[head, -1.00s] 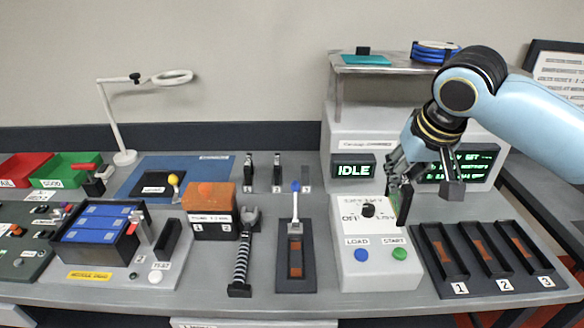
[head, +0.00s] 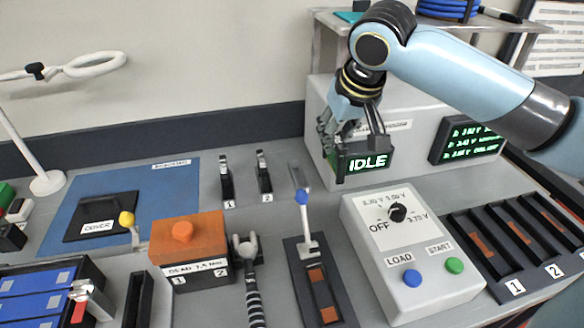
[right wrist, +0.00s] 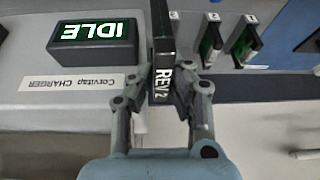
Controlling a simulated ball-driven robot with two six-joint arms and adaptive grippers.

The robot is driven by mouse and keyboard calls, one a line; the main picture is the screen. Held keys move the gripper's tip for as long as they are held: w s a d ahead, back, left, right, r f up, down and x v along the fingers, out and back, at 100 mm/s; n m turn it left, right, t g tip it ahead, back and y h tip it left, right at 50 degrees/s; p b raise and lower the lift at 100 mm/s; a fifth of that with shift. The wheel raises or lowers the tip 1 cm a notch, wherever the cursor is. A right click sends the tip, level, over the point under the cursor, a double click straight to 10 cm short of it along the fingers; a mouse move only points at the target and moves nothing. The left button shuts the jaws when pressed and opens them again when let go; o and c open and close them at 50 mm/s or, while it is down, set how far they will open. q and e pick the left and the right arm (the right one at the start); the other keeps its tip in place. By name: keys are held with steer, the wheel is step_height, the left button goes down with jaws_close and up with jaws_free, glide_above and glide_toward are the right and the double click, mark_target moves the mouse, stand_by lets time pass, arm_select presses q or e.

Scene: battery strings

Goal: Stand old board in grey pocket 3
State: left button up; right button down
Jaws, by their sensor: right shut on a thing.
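My right gripper (head: 350,138) is in front of the charger's IDLE screen in the head view. In the right wrist view its fingers (right wrist: 160,95) are shut on a dark, thin board (right wrist: 162,50) with a "REV 2" label on its edge. The board is hard to make out in the head view. Grey pocket 3 (head: 298,174) stands at the back of the bench, left of the gripper and partly behind the blue-knobbed lever. Pockets 1 (head: 226,180) and 2 (head: 263,172) each hold an upright board. My left gripper is not in view.
The charger (head: 410,115) is close behind the gripper. The dial box (head: 415,260), lever (head: 304,215) and orange box (head: 188,240) stand in front. Numbered black bays (head: 520,235) are at the right. A blue mat (head: 145,190) is at the left.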

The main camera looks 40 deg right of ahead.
steer(key=shift+w+f+b, duration=0.1)
steer(key=shift+f+b, duration=0.25)
steer(key=shift+f, duration=0.3)
steer(key=shift+w+f, duration=0.2)
steer(key=shift+w, duration=0.05)
steer(key=shift+w+d+f, duration=0.45)
steer(key=shift+w+f, duration=1.4)
steer(key=shift+w, duration=0.05)
steer(key=shift+w+d+f, duration=0.4)
steer(key=shift+w+f, duration=1.4)
steer(key=shift+w, duration=0.1)
steer(key=shift+w+d+f, duration=0.45)
steer(key=shift+w+f, duration=1.4)
steer(key=shift+w, duration=0.05)
steer(key=c, duration=1.3)
jaws_free()
steer(key=shift+f, duration=0.1)
